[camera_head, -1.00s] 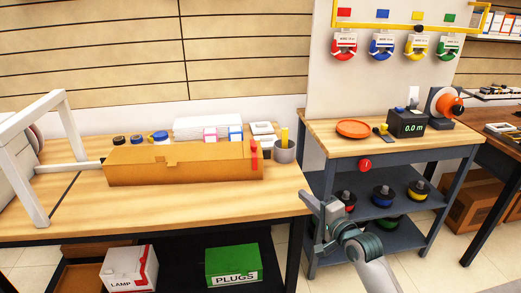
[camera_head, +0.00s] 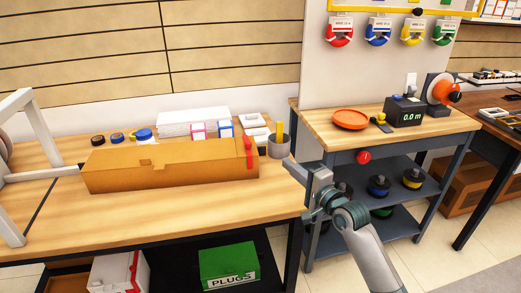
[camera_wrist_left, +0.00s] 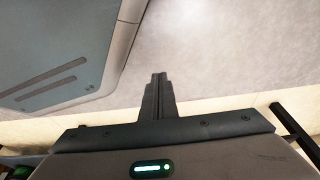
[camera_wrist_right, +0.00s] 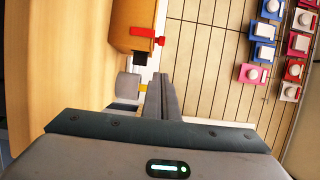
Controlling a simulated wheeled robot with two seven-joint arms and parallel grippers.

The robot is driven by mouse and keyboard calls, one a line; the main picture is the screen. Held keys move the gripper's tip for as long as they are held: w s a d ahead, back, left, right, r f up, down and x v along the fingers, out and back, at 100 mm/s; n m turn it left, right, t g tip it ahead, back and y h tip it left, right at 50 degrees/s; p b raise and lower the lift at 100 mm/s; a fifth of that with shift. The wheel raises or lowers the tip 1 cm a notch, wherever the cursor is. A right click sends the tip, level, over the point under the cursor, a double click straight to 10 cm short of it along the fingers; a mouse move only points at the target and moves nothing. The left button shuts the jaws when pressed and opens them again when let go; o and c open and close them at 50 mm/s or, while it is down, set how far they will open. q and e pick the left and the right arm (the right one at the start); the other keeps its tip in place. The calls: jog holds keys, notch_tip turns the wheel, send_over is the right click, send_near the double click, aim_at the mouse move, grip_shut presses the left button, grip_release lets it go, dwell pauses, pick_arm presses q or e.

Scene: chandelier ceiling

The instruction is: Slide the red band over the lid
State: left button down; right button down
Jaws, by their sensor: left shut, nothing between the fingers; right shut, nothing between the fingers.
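A long orange-brown box (camera_head: 130,181) lies on the wooden table. Its top face (camera_head: 190,152) looks closed, though I cannot make out the lid's edges. The red band (camera_head: 249,152) is at the box's right end, upright against the front face; it also shows in the right wrist view (camera_wrist_right: 148,33) across the box's end. My right gripper (camera_head: 317,182) is shut and empty, right of the box beyond the table's right edge. In the right wrist view its fingers (camera_wrist_right: 160,85) are apart from the band. My left gripper (camera_wrist_left: 158,85) is shut and empty, outside the head view.
A grey cup (camera_head: 279,147) with a yellow item stands just right of the box. A white frame (camera_head: 38,130) stands at left. The table front is clear.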

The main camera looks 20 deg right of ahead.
jog(key=shift+w, duration=0.9)
send_near(247, 148)
jog(key=w+d+r, duration=0.1)
jog(key=w+d, duration=0.3)
jog(key=d, duration=0.1)
pick_arm(q)
jog(key=shift+w+d+r+t+p, duration=0.2)
jog(key=shift+w+d+t+p, duration=0.1)
jog(key=shift+w+d+p, duration=0.15)
jog(key=shift+w+d+r+t+p, duration=0.2)
jog(key=shift+w+d+t+p, duration=0.1)
jog(key=shift+w+d, duration=0.2)
pick_arm(e)
jog(key=a, duration=0.1)
jog(key=w+a, duration=0.1)
jog(key=a, duration=0.1)
jog(key=shift+w+a, duration=0.2)
jog(key=shift+w, duration=0.2)
jog(key=shift+a+r, duration=0.1)
